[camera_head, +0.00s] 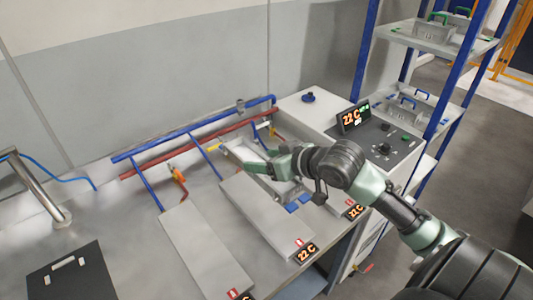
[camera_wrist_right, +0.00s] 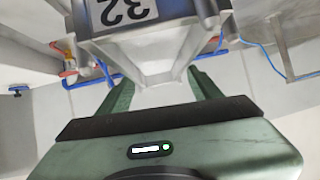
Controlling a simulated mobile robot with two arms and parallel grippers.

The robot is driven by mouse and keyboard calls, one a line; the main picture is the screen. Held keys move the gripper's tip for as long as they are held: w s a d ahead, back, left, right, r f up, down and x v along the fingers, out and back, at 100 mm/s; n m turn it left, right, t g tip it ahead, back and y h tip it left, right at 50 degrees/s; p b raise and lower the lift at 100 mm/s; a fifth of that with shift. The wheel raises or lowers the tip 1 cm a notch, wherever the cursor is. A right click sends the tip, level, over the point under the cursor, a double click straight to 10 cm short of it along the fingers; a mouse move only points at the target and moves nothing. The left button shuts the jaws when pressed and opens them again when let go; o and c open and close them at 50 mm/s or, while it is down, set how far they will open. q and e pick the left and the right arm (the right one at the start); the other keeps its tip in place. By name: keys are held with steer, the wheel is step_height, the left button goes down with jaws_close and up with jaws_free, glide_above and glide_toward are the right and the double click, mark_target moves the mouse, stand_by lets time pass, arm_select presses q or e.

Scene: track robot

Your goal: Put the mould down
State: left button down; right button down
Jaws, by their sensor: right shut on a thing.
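My right gripper (camera_head: 272,168) reaches in from the right over the bench. It is shut on the mould (camera_head: 242,153), a light grey metal body with sloped sides, partly hidden behind the gripper and wrist. In the right wrist view the mould (camera_wrist_right: 165,52) sits between the two green fingers and carries a plate marked 32. The mould is over or at the rightmost bench station, by blue pads (camera_head: 298,203); I cannot tell whether it touches the surface. My left gripper is out of view.
Two long grey slabs (camera_head: 203,250) (camera_head: 266,215) lie left of the mould, with 22 C displays. Blue and red pipes (camera_head: 195,140) with valves run behind. A control panel (camera_head: 375,140) is at right. A blue-framed shelf (camera_head: 440,40) holds more moulds. A black plate (camera_head: 70,275) lies front left.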

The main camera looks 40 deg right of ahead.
step_height(320, 180, down, 10)
steer(key=shift+d+f, duration=0.1)
steer(key=shift+f+p, duration=0.3)
steer(key=shift+f, duration=1.55)
steer(key=shift+c, duration=1.4)
jaws_free()
steer(key=shift+f, duration=0.25)
steer(key=shift+s, duration=0.1)
